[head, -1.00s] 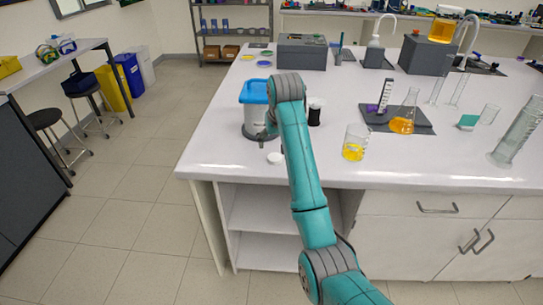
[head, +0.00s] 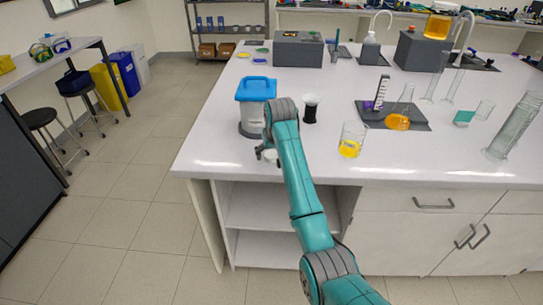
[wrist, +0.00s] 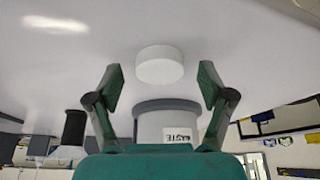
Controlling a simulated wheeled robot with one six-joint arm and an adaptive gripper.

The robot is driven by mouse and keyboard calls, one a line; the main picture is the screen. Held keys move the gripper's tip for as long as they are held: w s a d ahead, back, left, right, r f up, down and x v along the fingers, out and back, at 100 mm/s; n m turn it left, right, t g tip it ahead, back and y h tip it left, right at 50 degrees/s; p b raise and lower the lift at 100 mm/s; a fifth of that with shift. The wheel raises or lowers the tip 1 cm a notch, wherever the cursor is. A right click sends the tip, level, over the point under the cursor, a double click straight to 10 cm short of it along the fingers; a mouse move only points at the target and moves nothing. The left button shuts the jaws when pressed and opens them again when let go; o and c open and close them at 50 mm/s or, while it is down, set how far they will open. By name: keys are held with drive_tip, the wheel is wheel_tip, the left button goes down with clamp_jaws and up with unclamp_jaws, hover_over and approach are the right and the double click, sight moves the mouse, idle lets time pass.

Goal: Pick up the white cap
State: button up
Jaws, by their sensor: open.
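The white cap (wrist: 160,64) is a short round disc on the white bench top. In the wrist view it lies just beyond and between the fingertips, not visibly touched. My gripper (wrist: 161,86) is open, with one green finger on each side and nothing held. In the head view my gripper (head: 266,153) is low at the bench's front left, and the cap (head: 272,156) is mostly hidden behind it.
A waste container with a blue lid (head: 256,89) stands just behind my gripper. The bench's left front corner is clear.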

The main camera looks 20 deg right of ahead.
drive_tip(key=shift+c, duration=0.2)
drive_tip(key=c, duration=0.8)
drive_tip(key=shift+o, duration=0.2)
